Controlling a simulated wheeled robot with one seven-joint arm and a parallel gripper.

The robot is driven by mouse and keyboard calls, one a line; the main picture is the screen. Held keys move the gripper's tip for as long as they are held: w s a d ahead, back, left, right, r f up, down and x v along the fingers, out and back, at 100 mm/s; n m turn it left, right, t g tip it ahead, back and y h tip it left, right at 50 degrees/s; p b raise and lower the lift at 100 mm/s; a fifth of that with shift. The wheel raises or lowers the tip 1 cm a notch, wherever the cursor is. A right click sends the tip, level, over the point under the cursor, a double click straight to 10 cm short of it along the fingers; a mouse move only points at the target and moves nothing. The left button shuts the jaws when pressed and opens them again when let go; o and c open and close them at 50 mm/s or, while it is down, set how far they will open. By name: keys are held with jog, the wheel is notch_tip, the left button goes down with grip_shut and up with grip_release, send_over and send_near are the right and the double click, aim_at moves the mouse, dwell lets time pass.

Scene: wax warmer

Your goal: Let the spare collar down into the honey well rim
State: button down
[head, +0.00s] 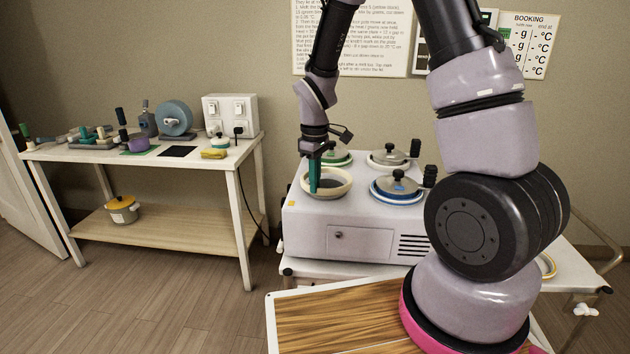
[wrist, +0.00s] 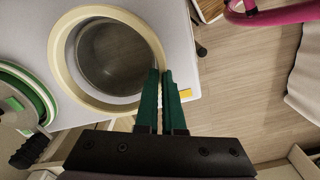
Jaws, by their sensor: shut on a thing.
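A cream ring, the collar (head: 326,196), is at the front-left well of the white wax warmer (head: 340,240). It also shows in the wrist view (wrist: 62,58) as a wide pale band around a grey, open well interior (wrist: 112,60). My gripper (head: 314,188) points down at the ring's left side, its green fingers (wrist: 161,74) closed on the ring's wall. The ring looks about level and roughly centred over the well. The well's own rim is hidden beneath it, so I cannot tell whether the ring is seated or slightly above.
Lidded wells with green (head: 337,155), grey (head: 389,158) and blue (head: 398,190) collars surround this one. A yellow tag (wrist: 186,93) marks the warmer's near corner. A side table (head: 150,152) with tools stands left. A wooden board (head: 340,320) lies in front.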

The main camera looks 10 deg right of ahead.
jog(key=shift+f, duration=1.05)
jog(key=c, duration=1)
grip_release()
jog(key=shift+o, duration=0.2)
jog(key=shift+r, duration=0.15)
notch_tip(320, 180, up, 11)
jog(key=shift+f, duration=0.2)
